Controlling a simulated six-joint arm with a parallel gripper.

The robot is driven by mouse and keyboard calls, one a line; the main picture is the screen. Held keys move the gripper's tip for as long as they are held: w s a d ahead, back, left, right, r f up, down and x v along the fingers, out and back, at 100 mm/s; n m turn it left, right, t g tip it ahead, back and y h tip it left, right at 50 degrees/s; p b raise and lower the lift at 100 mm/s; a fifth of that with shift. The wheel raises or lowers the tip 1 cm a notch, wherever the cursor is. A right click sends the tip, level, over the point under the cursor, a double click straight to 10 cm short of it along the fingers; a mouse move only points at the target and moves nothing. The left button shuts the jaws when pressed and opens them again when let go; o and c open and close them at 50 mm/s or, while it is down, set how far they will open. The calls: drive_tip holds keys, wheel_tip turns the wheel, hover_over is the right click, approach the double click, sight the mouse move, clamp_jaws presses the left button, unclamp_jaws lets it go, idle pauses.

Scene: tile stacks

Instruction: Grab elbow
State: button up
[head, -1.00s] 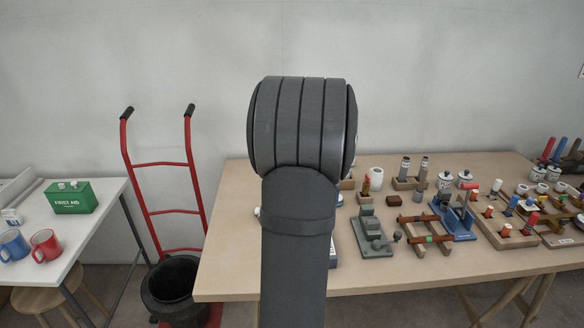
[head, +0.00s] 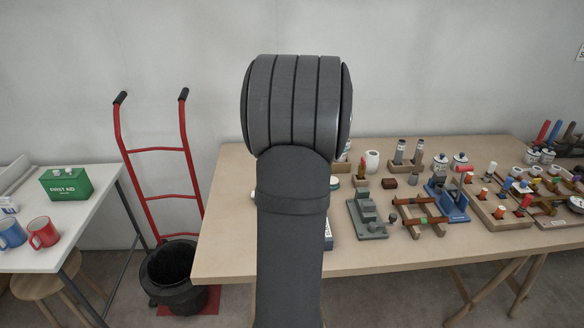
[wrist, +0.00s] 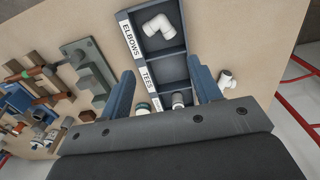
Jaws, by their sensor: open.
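A white pipe elbow (wrist: 158,25) lies in the top compartment of a dark grey divided tray (wrist: 165,55), beside the label ELBOWS. The compartment below, labelled TEES, looks empty in its visible part. Another white fitting (wrist: 178,100) shows in a lower compartment, partly hidden by my gripper. My gripper (wrist: 162,70) is open and empty, its two blue fingers apart over the tray, with the elbow beyond the fingertips. In the head view my arm hides the gripper and most of the tray.
A white fitting (wrist: 227,78) lies outside the tray on its right. A grey stepped block (wrist: 90,72) and wooden racks stand to the left. A white and green round item (wrist: 143,108) is near the left finger. The wooden table (head: 225,235) has bare room at its left.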

drive_tip(key=f+m, duration=0.8)
drive_tip(key=m, duration=0.1)
drive_tip(key=a+f+m, duration=0.1)
drive_tip(key=f+m, duration=0.3)
drive_tip(key=m, duration=0.1)
drive_tip(key=shift+s+f, duration=0.15)
drive_tip(key=shift+f, duration=0.2)
wheel_tip(320, 180, down, 5)
drive_tip(key=shift+d+f, duration=0.1)
drive_tip(key=shift+d, duration=0.05)
drive_tip(key=c, duration=0.6)
